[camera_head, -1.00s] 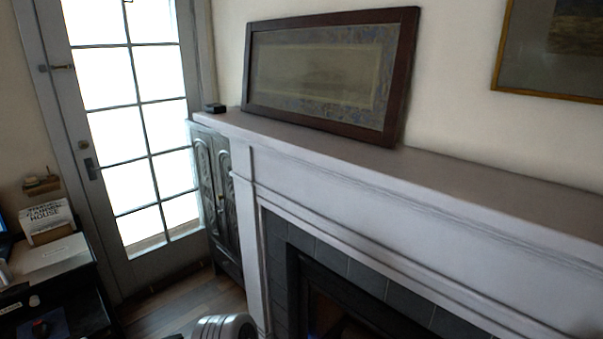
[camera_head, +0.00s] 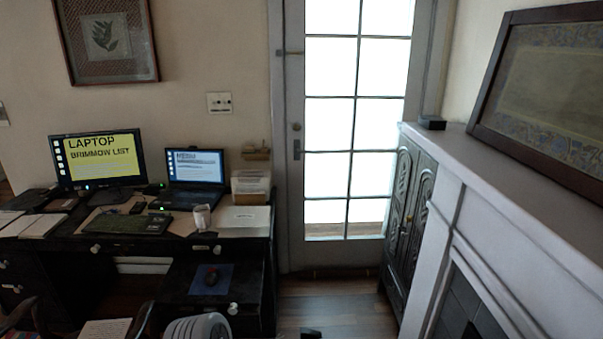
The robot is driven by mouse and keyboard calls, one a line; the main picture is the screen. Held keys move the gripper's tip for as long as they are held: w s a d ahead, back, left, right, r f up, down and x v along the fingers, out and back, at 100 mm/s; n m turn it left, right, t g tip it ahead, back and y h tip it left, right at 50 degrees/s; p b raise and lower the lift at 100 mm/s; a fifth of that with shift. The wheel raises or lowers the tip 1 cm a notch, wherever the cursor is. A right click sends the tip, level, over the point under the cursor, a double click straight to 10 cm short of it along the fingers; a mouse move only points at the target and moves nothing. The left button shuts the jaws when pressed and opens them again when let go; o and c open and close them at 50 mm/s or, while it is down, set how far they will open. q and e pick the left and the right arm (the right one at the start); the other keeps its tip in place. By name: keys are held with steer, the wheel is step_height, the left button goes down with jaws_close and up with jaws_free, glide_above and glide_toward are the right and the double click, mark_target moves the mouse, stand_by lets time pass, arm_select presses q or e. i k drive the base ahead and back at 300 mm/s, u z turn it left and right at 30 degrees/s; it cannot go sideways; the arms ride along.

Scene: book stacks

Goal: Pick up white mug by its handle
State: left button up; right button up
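The white mug (camera_head: 202,218) stands upright on the dark desk (camera_head: 256,232), in front of the open laptop (camera_head: 194,180). It is small in the view, and I cannot tell which way its handle points. Neither of my grippers can be made out in the head view. A rounded grey-white part at the bottom edge looks like part of my own body.
A monitor (camera_head: 97,160), a dark keyboard (camera_head: 126,222) and a paper box (camera_head: 250,186) share the desk. Wooden floor (camera_head: 340,300) is open before the glass door (camera_head: 354,130). A mantelpiece (camera_head: 500,190) stands at right.

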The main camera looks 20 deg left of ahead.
mark_target(203, 219)
steer(key=u, duration=0.45)
steer(key=i, duration=1.75)
steer(key=u, duration=0.25)
